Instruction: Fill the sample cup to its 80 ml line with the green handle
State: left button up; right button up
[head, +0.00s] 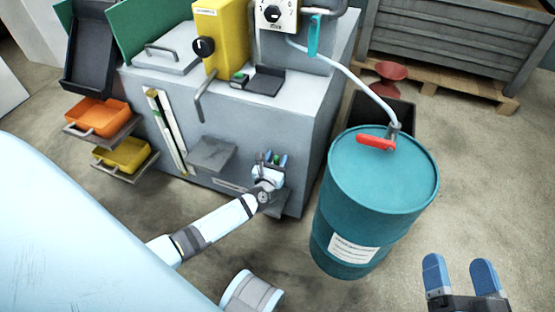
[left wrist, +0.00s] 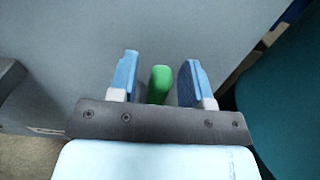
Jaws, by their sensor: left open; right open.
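A green rounded piece, seemingly the green handle (left wrist: 159,84), stands between the two blue fingers of my left gripper (left wrist: 158,80), with gaps on both sides. In the head view the same green piece (head: 276,158) shows small between the fingers of my left gripper (head: 270,162), low on the front of the grey cabinet (head: 265,130). The left gripper is open. My right gripper (head: 460,274) is open and empty at the lower right, over the floor. I cannot make out the sample cup; the left gripper and arm hide part of the cabinet front.
A teal drum (head: 375,190) with a red lever (head: 376,142) stands right of the cabinet, close to my left gripper. A pale hose (head: 350,78) links it to the machine. A grey ledge (head: 210,153) juts out left of the gripper. Orange (head: 97,117) and yellow (head: 125,154) bins sit further left.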

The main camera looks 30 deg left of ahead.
pick_arm(q)
jog(key=shift+w+a, duration=0.1)
jog(key=shift+w, duration=0.3)
jog(key=shift+c, duration=0.4)
